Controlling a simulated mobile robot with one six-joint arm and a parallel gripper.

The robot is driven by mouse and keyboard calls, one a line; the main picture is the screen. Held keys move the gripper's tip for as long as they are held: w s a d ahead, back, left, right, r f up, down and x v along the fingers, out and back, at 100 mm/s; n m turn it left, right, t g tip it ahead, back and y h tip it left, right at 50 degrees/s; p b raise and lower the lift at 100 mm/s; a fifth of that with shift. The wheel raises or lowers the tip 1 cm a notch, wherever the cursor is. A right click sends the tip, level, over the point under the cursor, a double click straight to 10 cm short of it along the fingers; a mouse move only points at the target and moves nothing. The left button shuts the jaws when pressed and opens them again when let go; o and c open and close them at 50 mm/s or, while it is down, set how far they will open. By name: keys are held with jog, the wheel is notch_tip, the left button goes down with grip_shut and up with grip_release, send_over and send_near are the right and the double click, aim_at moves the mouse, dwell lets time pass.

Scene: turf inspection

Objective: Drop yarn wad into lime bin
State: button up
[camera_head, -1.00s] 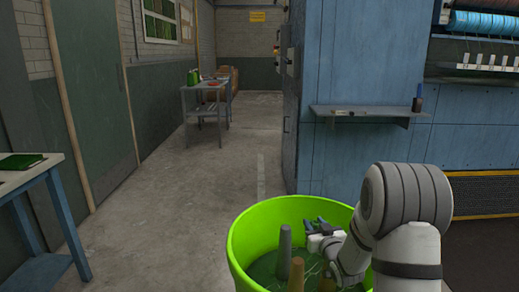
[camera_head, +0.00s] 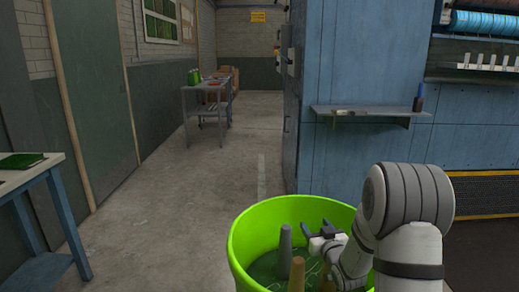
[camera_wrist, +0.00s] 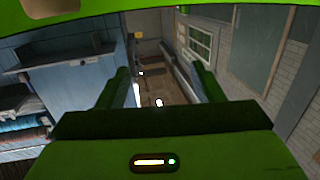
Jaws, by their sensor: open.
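The lime bin (camera_head: 246,262) stands at the lower middle of the head view, its far rim and inside showing. My gripper (camera_head: 315,228) is over the bin's opening, within the rim outline, with its dark fingers pointing left. In the wrist view its two fingers (camera_wrist: 161,88) are spread apart, with nothing visible between them. Green strand-like material (camera_head: 262,266) lies low in the bin. I cannot pick out a separate yarn wad with certainty. My arm hides the bin's right side. A lime strip, seemingly the bin rim (camera_wrist: 180,8), crosses the top of the wrist view.
A grey cone (camera_head: 285,241) and a tan cone (camera_head: 297,272) stand inside the bin near my gripper. A blue cabinet wall with a shelf (camera_head: 365,112) is behind. A table (camera_head: 30,180) is at left and a cart (camera_head: 205,100) farther back. Floor between is clear.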

jog(key=v, duration=0.7)
jog(key=shift+r, duration=0.1)
